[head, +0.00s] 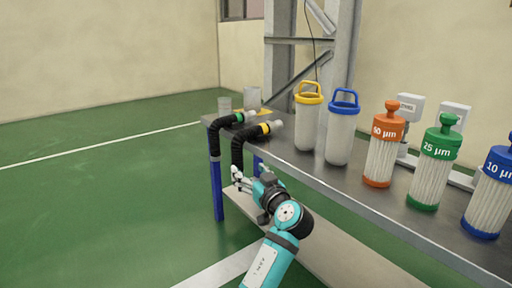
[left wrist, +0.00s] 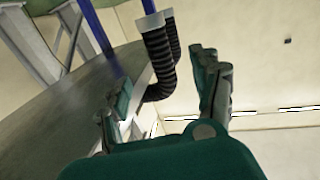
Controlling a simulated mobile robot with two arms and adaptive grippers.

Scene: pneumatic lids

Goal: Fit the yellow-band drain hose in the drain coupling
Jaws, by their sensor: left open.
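The yellow-band drain hose (head: 250,132) is black and ribbed. It lies over the far left end of the bench, its pale tip pointing right, and hangs down over the front edge. My left gripper (head: 237,178) is open beside the lower hanging part of this hose, below the bench top. In the left wrist view, my open fingers (left wrist: 163,95) have two dark ribbed hoses (left wrist: 158,52) showing between and beyond them. I cannot tell there which hose has the yellow band, nor whether a finger touches it. I cannot make out the drain coupling. My right gripper is not in view.
A green-band hose (head: 222,123) lies just left of it. The metal bench (head: 325,178) also carries yellow-handled (head: 308,120) and blue-handled (head: 341,130) canisters and orange (head: 383,145), green (head: 435,162) and blue (head: 492,195) filters. Floor left of the bench is clear.

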